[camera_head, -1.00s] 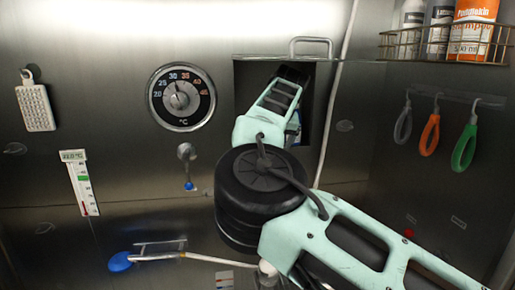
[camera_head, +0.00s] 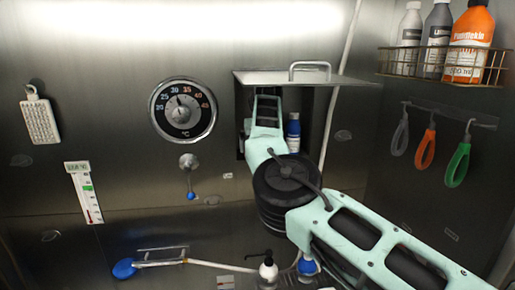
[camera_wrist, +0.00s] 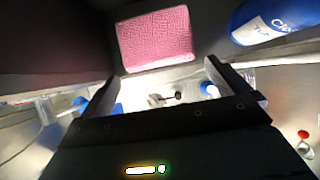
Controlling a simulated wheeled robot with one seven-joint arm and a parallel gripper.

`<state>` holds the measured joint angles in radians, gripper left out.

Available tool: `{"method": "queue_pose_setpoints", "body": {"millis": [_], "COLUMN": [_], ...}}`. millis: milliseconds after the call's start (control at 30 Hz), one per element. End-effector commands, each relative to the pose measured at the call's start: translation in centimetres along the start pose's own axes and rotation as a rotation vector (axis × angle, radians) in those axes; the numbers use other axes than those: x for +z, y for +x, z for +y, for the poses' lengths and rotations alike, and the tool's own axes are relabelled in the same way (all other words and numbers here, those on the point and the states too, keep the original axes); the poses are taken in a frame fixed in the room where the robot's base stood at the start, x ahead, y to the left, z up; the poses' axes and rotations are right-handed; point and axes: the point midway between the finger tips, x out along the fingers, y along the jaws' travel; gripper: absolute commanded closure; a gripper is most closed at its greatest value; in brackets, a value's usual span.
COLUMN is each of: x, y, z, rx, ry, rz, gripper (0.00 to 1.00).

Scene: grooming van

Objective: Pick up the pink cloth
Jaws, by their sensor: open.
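The pink cloth (camera_wrist: 155,38) shows in the wrist view as a textured, roughly square patch inside a dark recess, beyond the fingertips. My gripper (camera_wrist: 163,82) is open and empty, with its two fingers apart below the cloth in the picture and not touching it. In the head view my arm reaches into the open wall compartment (camera_head: 323,110). The cloth and my fingertips are hidden there.
A blue bottle (camera_wrist: 272,20) stands right of the cloth and also shows in the head view (camera_head: 293,132). The raised metal flap (camera_head: 290,78) is above my wrist. A wire shelf (camera_head: 440,67) holds bottles at right.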

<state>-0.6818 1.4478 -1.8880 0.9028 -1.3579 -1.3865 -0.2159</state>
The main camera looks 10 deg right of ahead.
Motion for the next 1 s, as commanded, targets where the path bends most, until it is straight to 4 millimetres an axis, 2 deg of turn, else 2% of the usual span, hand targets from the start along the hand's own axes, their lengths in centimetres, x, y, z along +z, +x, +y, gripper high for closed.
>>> {"method": "queue_pose_setpoints", "body": {"millis": [333,600,933,967,1000], "x": [2.8,2.6,2.5,2.5,2.5], "y": [1.2,3.9,4.5,4.5,4.5], "z": [-0.1,0.0,0.0,0.0,0.0], "rx": [-0.001,0.000,0.001,0.001,0.001], "ry": [-0.003,-0.002,-0.001,-0.001,-0.001], "rz": [0.003,0.001,0.001,0.001,0.001], "gripper": [0.00,0.00,0.00,0.06,0.17]}}
